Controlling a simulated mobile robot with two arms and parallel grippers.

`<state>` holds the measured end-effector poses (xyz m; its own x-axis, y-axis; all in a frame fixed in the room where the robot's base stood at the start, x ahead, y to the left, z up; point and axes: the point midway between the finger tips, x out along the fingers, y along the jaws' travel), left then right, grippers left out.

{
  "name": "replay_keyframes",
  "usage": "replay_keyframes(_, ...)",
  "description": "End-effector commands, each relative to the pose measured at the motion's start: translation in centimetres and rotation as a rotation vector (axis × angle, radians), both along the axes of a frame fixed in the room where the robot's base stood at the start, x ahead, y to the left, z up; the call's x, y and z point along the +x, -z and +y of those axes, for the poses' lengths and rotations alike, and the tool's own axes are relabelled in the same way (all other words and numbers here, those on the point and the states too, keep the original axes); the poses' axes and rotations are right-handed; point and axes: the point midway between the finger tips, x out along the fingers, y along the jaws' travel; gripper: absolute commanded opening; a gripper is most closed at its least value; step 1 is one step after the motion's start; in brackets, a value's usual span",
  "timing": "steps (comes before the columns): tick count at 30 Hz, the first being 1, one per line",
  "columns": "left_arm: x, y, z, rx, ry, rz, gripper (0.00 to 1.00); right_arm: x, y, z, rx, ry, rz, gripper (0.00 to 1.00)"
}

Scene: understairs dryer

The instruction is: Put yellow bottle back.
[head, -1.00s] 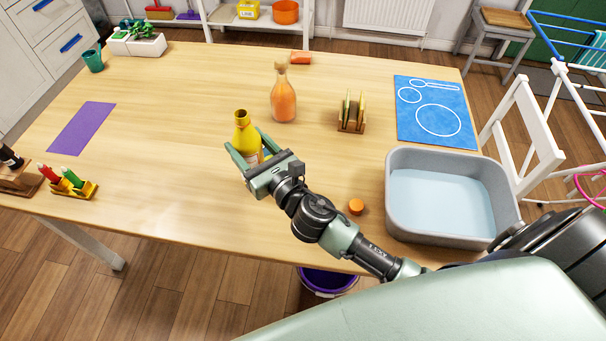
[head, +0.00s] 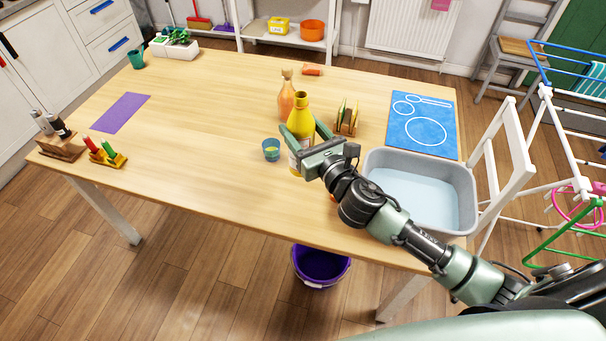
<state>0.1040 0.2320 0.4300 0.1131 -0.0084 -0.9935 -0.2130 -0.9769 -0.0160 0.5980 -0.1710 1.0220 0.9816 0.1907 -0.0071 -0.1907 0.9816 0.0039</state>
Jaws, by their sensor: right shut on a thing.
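The yellow bottle (head: 300,118) stands upright in the jaws of my right gripper (head: 305,138), over the middle of the wooden table. The gripper is shut on its body. A pale label shows low on the bottle, partly hidden by the gripper. I cannot tell whether its base touches the table. A glass bottle of orange liquid (head: 286,104) stands just behind it and is partly covered by it. A small blue cup (head: 271,150) stands to its left. My left gripper is not in view.
A wooden rack (head: 347,127), a blue mat with white outlines (head: 421,118), a purple mat (head: 120,112) and a marker holder (head: 107,160) are on the table (head: 190,170). The front left-middle is clear.

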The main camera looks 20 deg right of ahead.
Motion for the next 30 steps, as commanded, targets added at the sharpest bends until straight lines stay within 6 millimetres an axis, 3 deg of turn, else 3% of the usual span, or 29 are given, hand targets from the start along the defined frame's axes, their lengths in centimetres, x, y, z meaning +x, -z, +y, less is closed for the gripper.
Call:
replay_keyframes(3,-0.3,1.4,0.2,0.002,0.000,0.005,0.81,0.0,3.7,0.0,0.006,0.003,0.001,0.00)
replay_keyframes(10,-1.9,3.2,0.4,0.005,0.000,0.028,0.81,0.0,8.3,0.0,0.004,0.001,-0.001,0.00)
replay_keyframes(16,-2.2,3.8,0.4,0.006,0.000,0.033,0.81,0.0,9.7,0.0,0.002,0.001,-0.004,0.00)
replay_keyframes(22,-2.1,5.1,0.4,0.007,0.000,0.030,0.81,0.0,12.6,0.0,0.004,0.001,-0.002,0.00)
replay_keyframes(30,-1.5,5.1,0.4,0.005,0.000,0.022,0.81,0.0,12.9,0.0,0.000,-0.001,-0.005,0.00)
